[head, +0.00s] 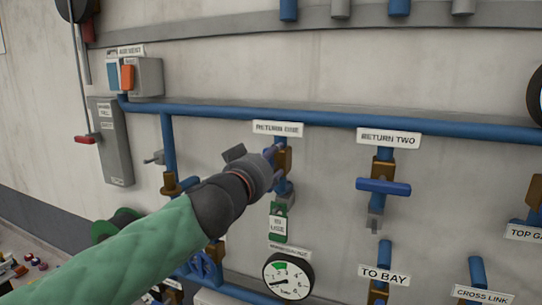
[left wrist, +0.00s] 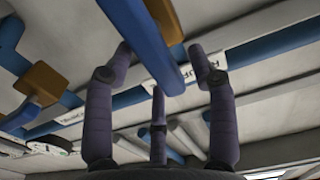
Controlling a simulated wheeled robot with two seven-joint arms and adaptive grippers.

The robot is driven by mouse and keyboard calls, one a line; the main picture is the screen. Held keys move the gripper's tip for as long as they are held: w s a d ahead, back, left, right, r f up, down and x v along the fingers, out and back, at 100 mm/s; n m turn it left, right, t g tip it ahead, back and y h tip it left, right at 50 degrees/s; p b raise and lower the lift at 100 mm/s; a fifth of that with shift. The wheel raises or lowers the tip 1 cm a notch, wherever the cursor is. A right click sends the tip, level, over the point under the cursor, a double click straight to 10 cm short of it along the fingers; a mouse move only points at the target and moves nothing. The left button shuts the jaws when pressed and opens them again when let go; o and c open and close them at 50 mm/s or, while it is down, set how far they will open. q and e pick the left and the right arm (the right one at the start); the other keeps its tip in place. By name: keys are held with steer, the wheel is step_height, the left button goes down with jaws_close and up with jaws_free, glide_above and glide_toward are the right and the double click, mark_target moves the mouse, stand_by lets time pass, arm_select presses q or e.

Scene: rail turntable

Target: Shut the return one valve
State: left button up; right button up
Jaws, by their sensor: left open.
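The return one valve (head: 284,161) is a brass body on a blue vertical pipe, under the sign RETURN ONE (head: 278,129) in the head view. My left gripper (head: 273,155) is in front of it and hides most of its handle. In the left wrist view, a blue handle bar (left wrist: 148,38) with brass behind it (left wrist: 166,18) lies between the spread fingers of my left gripper (left wrist: 160,55). The fingers are open, and I cannot tell whether any touches the bar. My right gripper is in neither view.
The return two valve (head: 384,187), with a blue crosswise handle, is to the right. A green tag (head: 278,223) hangs below return one, above a round gauge (head: 288,275). A blue pipe (head: 330,117) runs along the wall above. A grey box (head: 112,142) is at left.

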arm_select(q)
steer(key=shift+w+d, duration=0.2)
steer(key=shift+w, duration=0.35)
steer(key=shift+s, duration=0.1)
jaws_close()
